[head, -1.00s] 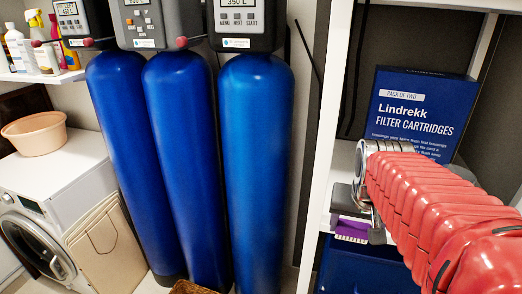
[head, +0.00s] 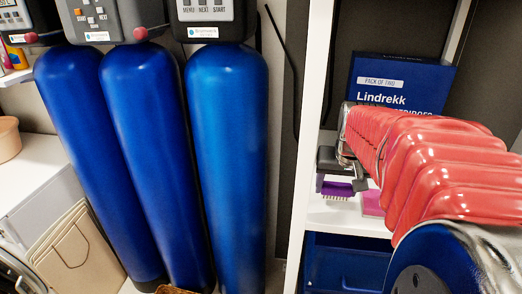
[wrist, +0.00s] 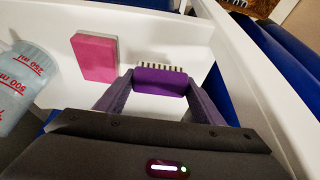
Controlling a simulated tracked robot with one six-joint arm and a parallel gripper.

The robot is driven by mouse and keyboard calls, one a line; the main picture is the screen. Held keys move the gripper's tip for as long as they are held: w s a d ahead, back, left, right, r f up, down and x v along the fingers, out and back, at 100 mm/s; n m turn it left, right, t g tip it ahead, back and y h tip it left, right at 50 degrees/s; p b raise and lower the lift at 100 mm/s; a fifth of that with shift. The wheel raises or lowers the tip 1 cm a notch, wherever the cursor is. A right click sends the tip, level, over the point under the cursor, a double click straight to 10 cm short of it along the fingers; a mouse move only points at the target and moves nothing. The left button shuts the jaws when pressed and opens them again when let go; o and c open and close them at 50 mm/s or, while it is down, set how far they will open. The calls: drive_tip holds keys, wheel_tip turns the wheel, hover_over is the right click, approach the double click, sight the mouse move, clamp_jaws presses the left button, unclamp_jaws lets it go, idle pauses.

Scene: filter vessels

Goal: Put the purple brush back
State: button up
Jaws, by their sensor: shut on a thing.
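The purple brush (head: 337,188) with pale bristles is in my gripper (head: 340,180), just over the front left part of the white shelf (head: 338,216). In the wrist view the purple brush (wrist: 160,81) sits between the two fingers of my gripper (wrist: 158,86), which is shut on it. Its bristles point away from the wrist. I cannot tell whether the brush touches the shelf.
A pink block (head: 371,202) lies on the shelf beside the brush. A clear measuring cup (wrist: 28,82) with red marks stands left in the wrist view. A blue Lindrekk box (head: 400,85) stands behind my arm. A blue bin (head: 345,262) is below. Blue vessels (head: 228,140) stand left.

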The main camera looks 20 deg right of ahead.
sight(332, 203)
drive_tip(key=shift+w+d, duration=0.15)
drive_tip(key=shift+x, duration=1.8)
drive_tip(key=shift+f, duration=0.2)
drive_tip(key=o, duration=1.2)
drive_tip(key=shift+c, duration=0.2)
drive_tip(key=v, duration=1.2)
